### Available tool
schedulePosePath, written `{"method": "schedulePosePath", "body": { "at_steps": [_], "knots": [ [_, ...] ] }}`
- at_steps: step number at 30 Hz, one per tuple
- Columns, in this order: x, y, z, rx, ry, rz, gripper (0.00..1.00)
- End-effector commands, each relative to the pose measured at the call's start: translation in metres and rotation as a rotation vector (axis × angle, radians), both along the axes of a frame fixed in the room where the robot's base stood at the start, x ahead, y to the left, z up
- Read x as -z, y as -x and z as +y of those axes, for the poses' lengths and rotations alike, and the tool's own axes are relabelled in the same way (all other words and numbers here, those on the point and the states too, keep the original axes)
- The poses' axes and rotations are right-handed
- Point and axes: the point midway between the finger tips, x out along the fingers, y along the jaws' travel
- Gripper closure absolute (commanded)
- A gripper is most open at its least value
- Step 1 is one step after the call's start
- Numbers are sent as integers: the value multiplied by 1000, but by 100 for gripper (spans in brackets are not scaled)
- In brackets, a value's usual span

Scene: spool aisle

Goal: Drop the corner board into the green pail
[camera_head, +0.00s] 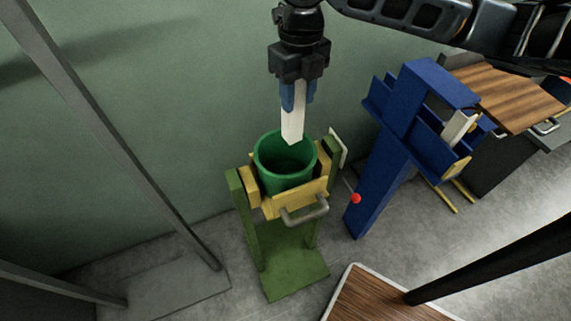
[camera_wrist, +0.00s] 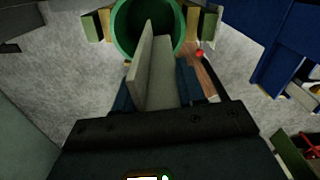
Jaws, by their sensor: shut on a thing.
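My gripper (camera_head: 298,93) is shut on a white corner board (camera_head: 292,125), an L-shaped strip that hangs down from the jaws. The green pail (camera_head: 268,178) stands below it in a yellow and green holder. In the head view the board's lower end overlaps the pail's far rim; I cannot tell whether it is above the opening or inside it. In the wrist view the corner board (camera_wrist: 160,80) runs from the gripper (camera_wrist: 158,100) towards the pail (camera_wrist: 122,35), its far end in front of the pail's opening. The pail's bottom is hidden.
The yellow holder (camera_head: 270,207) has a grey handle (camera_head: 304,211) at its front. A blue stand (camera_head: 385,175) with a blue rack is close on the right, with a red ball (camera_head: 355,198) between. A grey post frame (camera_head: 120,140) stands left. A wall is behind.

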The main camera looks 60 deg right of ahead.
Motion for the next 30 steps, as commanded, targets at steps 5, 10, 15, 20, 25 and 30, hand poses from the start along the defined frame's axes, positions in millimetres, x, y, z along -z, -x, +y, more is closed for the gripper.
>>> {"method": "schedulePosePath", "body": {
  "at_steps": [5, 10, 15, 20, 25, 30],
  "knots": [
    [20, 0, 0, 1, -1, 1, 85],
    [40, 0, 0, 1, -1, 0, 85],
    [53, 0, 0, 1, -1, 0, 85],
    [55, 0, 0, 1, -1, 0, 85],
    [54, 0, 0, 1, -1, 0, 60],
    [54, 0, 0, 1, -1, 0, 43]
  ]
}}
